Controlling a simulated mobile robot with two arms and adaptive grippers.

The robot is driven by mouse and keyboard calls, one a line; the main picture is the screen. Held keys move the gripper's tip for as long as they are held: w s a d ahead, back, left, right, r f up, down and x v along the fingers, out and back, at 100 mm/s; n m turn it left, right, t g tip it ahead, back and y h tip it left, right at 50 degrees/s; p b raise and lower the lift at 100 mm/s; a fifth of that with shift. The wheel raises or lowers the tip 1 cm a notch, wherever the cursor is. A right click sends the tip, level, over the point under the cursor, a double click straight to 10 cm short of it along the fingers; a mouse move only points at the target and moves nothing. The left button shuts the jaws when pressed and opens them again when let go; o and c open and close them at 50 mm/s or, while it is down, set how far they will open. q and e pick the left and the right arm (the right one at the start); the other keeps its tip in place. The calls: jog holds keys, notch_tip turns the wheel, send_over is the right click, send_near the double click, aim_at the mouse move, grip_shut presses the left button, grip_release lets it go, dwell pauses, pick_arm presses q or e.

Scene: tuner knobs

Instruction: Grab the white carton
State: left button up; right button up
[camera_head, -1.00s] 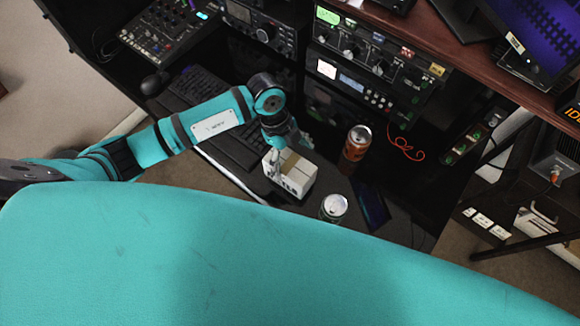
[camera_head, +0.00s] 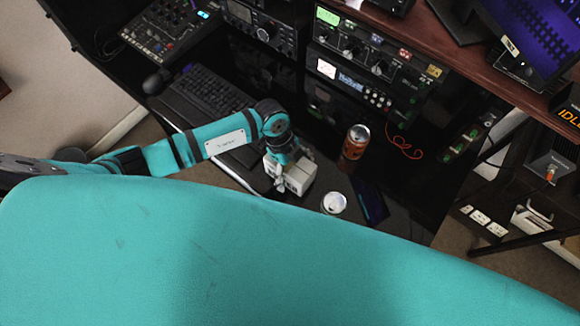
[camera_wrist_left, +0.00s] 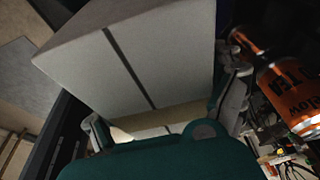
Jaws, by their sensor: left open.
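The white carton (camera_head: 304,173) stands on the dark desk. My left gripper (camera_head: 287,168) is over its left part and hides some of it. In the left wrist view the carton (camera_wrist_left: 150,60) fills the upper middle, with a dark line along its pale face. The left gripper (camera_wrist_left: 165,100) is open, with one finger on either side of the carton. I cannot tell whether the fingers touch it. My right gripper is not in view.
An orange can (camera_head: 356,141) stands behind and right of the carton; a silver-topped can (camera_head: 333,202) stands close in front. A dark phone-like slab (camera_head: 371,199) lies to the right. A keyboard (camera_head: 208,93) lies behind left. Radio equipment (camera_head: 365,75) lines the back.

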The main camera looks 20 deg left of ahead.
pick_arm(q)
jog(key=shift+f, duration=0.15)
jog(key=shift+c, duration=0.4)
jog(key=c, duration=1)
